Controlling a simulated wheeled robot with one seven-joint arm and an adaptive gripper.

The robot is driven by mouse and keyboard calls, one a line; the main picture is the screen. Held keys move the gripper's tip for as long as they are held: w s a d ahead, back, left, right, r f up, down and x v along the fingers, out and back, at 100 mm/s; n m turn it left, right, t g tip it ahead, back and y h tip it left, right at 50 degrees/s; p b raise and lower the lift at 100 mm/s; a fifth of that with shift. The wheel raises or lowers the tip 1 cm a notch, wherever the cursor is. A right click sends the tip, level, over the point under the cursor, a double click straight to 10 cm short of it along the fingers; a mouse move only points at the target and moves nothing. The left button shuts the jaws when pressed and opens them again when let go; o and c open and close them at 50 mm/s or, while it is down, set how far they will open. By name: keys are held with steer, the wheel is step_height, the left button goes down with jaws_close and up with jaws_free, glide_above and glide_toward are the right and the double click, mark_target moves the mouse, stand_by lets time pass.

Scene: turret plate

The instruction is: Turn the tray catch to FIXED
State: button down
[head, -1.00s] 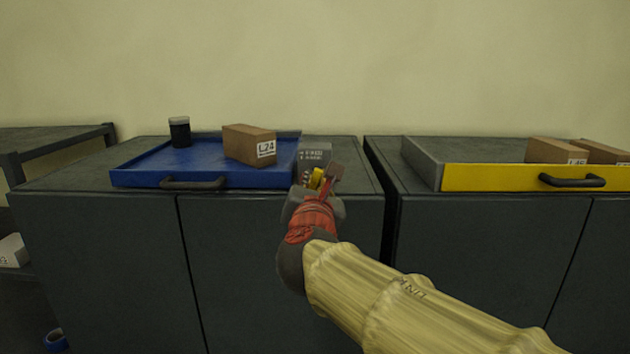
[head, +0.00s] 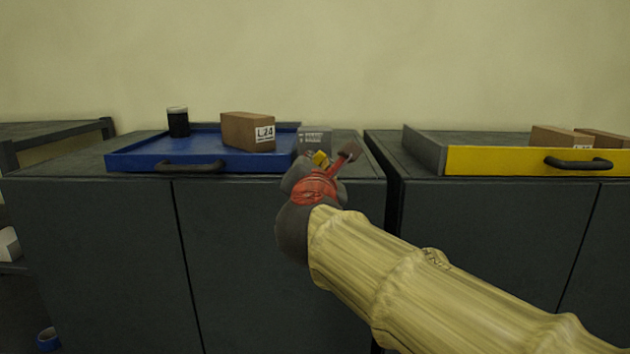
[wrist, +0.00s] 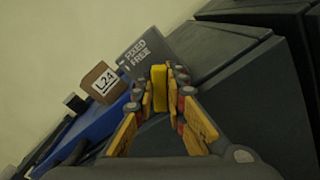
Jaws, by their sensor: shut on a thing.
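The blue tray (head: 125,161) lies on the left cabinet and also shows in the wrist view (wrist: 98,124). At its right stands a grey block with a label plate (head: 314,139). In the wrist view the plate reads FIXED above FREE (wrist: 139,58). The yellow catch (wrist: 159,86) sits in front of the plate, between my fingers. My gripper (wrist: 162,98) is shut on the yellow catch. In the head view my gripper (head: 332,161) hides most of the catch. Which word the catch points to cannot be told.
A box marked L24 (head: 248,132) and a dark jar (head: 178,122) stand in the blue tray. A yellow-fronted tray (head: 500,161) with boxes sits on the right cabinet, across a narrow gap. The wall rises behind.

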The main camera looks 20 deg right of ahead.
steer(key=m+b, duration=0.3)
steer(key=b, duration=0.1)
steer(key=f+m+b, duration=0.1)
steer(key=m+b, duration=0.1)
steer(key=b, duration=0.2)
steer(key=shift+d+m, duration=0.1)
steer(key=shift+m, duration=0.3)
steer(key=m+b, duration=0.4)
steer(key=b, duration=0.2)
steer(key=shift+r+m, duration=0.1)
steer(key=shift+m, duration=0.2)
steer(key=c, duration=1.8)
jaws_free()
steer(key=shift+r, duration=0.1)
steer(key=v, duration=0.8)
